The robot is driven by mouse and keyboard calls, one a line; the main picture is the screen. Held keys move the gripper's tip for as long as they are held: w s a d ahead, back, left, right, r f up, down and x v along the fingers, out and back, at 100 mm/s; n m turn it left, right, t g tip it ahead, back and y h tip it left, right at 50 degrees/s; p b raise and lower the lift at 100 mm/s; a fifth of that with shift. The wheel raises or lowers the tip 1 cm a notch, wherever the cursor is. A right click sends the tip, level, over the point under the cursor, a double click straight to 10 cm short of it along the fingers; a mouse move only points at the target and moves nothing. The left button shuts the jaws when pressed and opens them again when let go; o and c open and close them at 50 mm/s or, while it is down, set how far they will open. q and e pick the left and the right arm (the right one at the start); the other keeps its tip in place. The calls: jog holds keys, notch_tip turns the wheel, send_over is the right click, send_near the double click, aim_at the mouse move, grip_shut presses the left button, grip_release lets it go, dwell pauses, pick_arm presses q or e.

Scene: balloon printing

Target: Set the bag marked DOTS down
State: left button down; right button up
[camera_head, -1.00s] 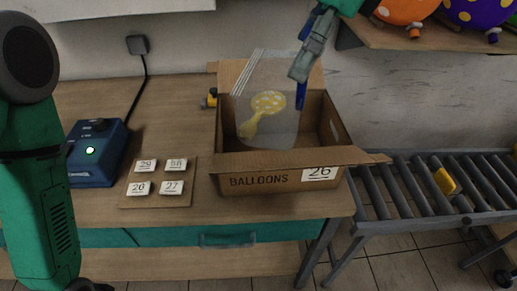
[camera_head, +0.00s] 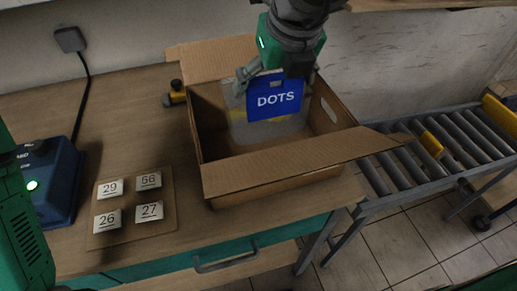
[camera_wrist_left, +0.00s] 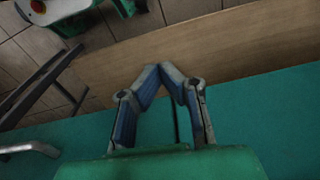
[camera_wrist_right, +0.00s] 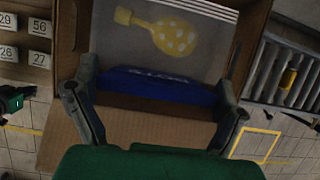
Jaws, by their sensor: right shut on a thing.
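The bag marked DOTS (camera_head: 273,98) is clear, with a blue label and a yellow balloon with white dots, which shows in the right wrist view (camera_wrist_right: 165,37). My right gripper (camera_head: 277,78) is shut on its blue top part and holds it upright inside the open cardboard box (camera_head: 272,172). Whether the bag's lower end touches the box floor cannot be told. My left gripper (camera_wrist_left: 161,70) is empty, its fingertips drawn together beside the table edge; in the head view only part of my left arm shows.
A board of number tiles (camera_head: 130,205) and a blue device with a lit green button (camera_head: 45,180) lie left of the box. A roller conveyor (camera_head: 440,150) with a yellow piece (camera_head: 431,144) stands at the right. A shelf edge (camera_head: 430,4) hangs above.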

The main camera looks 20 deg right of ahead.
aim_at(276, 122)
jog(key=f, duration=0.2)
jog(key=f+b, duration=0.1)
jog(key=f, duration=0.2)
jog(key=shift+s+d+f+b, duration=0.2)
jog(key=shift+d+f+b, duration=0.1)
jog(key=shift+f+b, duration=0.1)
jog(key=shift+w+a+f, duration=0.15)
jog(key=shift+a+f, duration=0.15)
jog(key=shift+f, duration=0.25)
jog(key=f+b, duration=0.1)
jog(key=f, duration=0.2)
jog(key=shift+a+f, duration=0.1)
jog(key=shift+a, duration=0.1)
jog(key=shift+o, duration=0.2)
jog(key=shift+f, duration=0.1)
jog(key=shift+d, duration=0.15)
jog(key=o, duration=0.6)
jog(key=shift+d, duration=0.1)
jog(key=shift+o, duration=0.2)
jog(key=shift+d, duration=0.1)
